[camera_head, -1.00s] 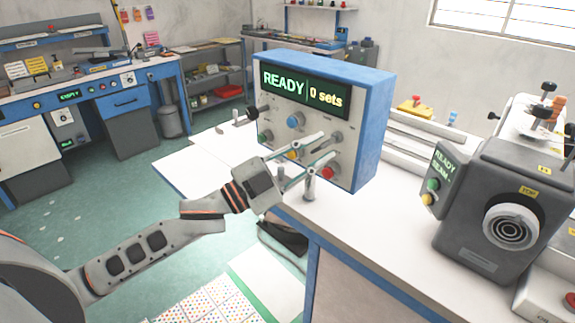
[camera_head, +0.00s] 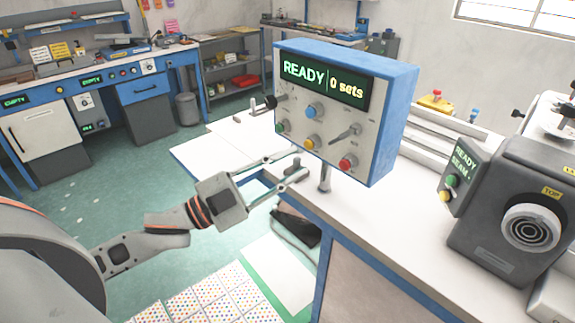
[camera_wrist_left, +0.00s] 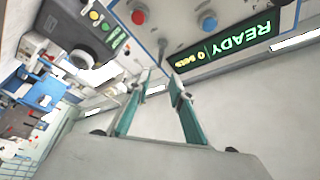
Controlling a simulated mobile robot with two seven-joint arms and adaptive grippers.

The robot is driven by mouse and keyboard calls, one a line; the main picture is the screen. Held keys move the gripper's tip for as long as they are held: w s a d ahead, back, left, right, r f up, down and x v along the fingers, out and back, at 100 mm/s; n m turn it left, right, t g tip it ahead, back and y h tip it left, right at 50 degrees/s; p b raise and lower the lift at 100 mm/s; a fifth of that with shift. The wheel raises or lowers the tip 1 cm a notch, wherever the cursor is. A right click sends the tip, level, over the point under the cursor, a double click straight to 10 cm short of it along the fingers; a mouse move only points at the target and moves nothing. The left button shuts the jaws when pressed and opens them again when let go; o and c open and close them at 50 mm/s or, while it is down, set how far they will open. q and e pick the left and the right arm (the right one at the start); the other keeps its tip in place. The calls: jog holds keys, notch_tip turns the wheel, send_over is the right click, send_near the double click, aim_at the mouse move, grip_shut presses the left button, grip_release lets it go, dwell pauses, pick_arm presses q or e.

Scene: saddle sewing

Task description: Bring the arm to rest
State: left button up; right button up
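My left gripper (camera_head: 302,164) reaches in from the left in the head view, just in front of and below the blue control box (camera_head: 398,95). Its two fingers are apart with nothing between them. In the left wrist view the gripper (camera_wrist_left: 160,82) also shows two spread fingers and an empty gap. The box's screen (camera_head: 322,79) reads "READY" and "0 sets". Its face carries a blue knob (camera_head: 314,111), a yellow knob (camera_head: 309,143), a red knob (camera_head: 347,162) and a lever (camera_head: 345,132). My right gripper is not in view.
The white workbench (camera_head: 385,228) carries the box and a dark grey machine (camera_head: 525,205) reading "READY SEAM" at the right. A short metal post (camera_head: 324,178) stands near the bench edge by the left gripper. Green floor (camera_head: 95,205) lies open at the left.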

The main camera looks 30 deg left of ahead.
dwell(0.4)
pick_arm(q)
notch_tip(320, 180, down, 21)
jog(key=a+n+y, duration=0.3)
jog(key=n+y, duration=0.4)
jog(key=n, duration=0.1)
jog(key=s+d+f+n+g+y, duration=0.1)
jog(key=s+d+f+n+g, duration=0.1)
jog(key=s+f, duration=0.4)
jog(key=s+d+f+n+g+y, duration=0.2)
jog(key=s+d+f+g, duration=0.2)
jog(key=f, duration=1.2)
jog(key=shift+s+d+f+n, duration=0.15)
jog(key=shift+s+n, duration=0.15)
jog(key=shift+s, duration=0.9)
